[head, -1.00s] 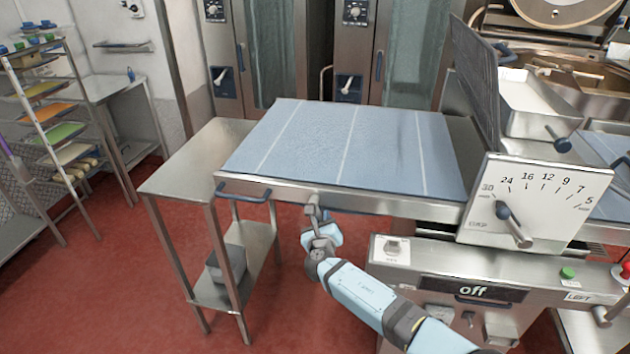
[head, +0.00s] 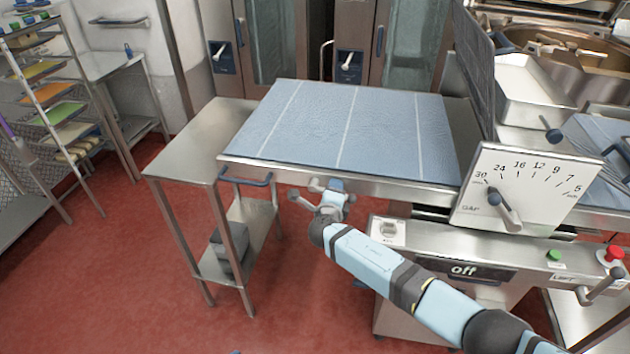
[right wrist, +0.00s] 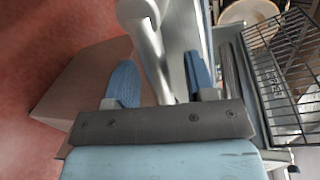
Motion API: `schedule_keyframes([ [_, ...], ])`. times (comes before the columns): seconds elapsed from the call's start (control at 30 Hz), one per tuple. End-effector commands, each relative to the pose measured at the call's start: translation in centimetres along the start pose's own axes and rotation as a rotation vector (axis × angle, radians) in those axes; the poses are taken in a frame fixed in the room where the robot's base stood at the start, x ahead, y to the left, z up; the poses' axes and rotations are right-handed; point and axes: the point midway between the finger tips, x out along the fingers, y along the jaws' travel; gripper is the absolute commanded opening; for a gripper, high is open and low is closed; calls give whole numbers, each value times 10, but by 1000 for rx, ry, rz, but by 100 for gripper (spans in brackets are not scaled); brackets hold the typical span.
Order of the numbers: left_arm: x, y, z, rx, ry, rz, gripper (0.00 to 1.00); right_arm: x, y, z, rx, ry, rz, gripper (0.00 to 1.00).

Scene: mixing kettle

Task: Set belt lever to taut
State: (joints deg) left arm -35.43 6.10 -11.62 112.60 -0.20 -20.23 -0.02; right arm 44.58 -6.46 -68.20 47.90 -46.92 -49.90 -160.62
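A grey metal lever (head: 298,196) shows at the front edge of the belt table, partly hidden by my right gripper. It appears to lean to the left; its exact setting is hard to tell. My right gripper (head: 329,196) is at that edge, small in the head view. In the right wrist view my two blue fingertips (right wrist: 160,80) are apart. A silver rod (right wrist: 148,45), seemingly the lever, runs between them with space around it. My left gripper is not in view.
The blue belt (head: 350,130) lies above the lever. A blue-gripped handle (head: 245,181) is left of it. A dial plate (head: 525,190), an "off" display (head: 463,270) and a red button (head: 612,254) are to the right. A steel side table (head: 195,150) stands left.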

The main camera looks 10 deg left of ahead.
Motion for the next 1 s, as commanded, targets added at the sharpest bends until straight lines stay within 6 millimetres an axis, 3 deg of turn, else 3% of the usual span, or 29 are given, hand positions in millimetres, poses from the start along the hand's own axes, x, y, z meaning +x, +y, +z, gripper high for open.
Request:
schedule_keyframes([
  [0.17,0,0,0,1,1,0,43,-4,1,0,1,0,1,50],
  [0.7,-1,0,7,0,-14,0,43,-65,1,0,2,-1,0,50],
  [1.0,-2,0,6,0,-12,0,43,-70,1,0,1,0,0,50],
])
